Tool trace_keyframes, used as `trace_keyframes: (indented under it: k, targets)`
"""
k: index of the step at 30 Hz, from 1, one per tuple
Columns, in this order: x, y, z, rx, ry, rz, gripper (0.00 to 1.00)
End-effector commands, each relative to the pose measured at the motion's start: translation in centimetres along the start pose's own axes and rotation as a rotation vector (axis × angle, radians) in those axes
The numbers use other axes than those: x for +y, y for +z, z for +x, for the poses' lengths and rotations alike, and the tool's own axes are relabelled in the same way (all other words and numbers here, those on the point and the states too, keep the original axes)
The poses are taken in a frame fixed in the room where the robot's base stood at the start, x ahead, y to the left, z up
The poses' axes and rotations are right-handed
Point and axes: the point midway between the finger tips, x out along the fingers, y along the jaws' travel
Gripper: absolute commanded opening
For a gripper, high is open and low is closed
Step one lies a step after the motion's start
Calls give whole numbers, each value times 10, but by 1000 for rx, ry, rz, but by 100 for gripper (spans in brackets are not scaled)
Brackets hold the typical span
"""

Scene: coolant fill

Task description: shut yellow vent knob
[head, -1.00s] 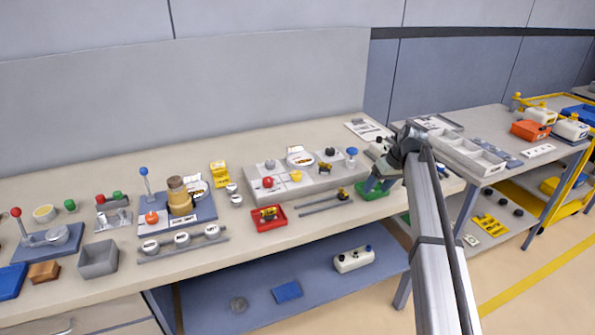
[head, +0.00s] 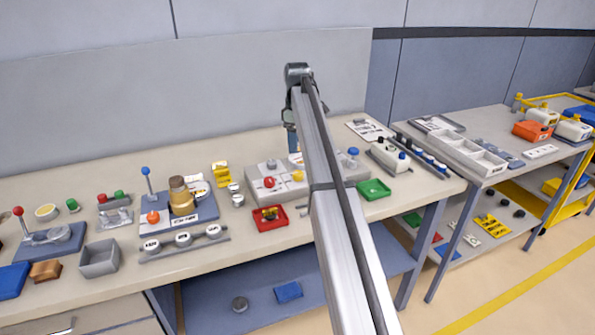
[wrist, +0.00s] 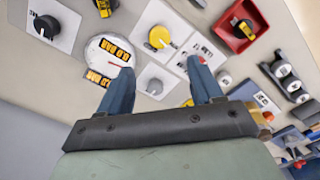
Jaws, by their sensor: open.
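The yellow vent knob (head: 298,176) sits on the grey panel (head: 252,180), just left of my arm in the head view. In the wrist view the yellow knob (wrist: 159,37) is a round knob with a grey bar, on a white plate. My gripper (wrist: 163,67) is open and empty, its two blue fingers spread apart. The knob shows just beyond the gap between the fingertips, not touched. In the head view my gripper (head: 292,142) hangs above the back of the panel, partly hidden by my arm.
A gauge (wrist: 108,55) and a black knob (wrist: 47,26) lie left of the yellow knob in the wrist view. A red tray (wrist: 240,28) lies to its right. In the head view a red knob (head: 269,182) stands left of the yellow one.

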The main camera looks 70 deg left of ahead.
Motion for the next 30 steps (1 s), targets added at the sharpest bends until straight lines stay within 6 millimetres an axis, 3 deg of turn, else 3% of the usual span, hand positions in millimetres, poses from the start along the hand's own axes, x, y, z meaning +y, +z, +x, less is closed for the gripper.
trace_keyframes:
  k: [12,18,30]
  targets:
    - [-1,1,74,1,-1,2,65]
    - [0,1,100,1,-1,2,65]
    - [0,0,115,2,1,2,65]
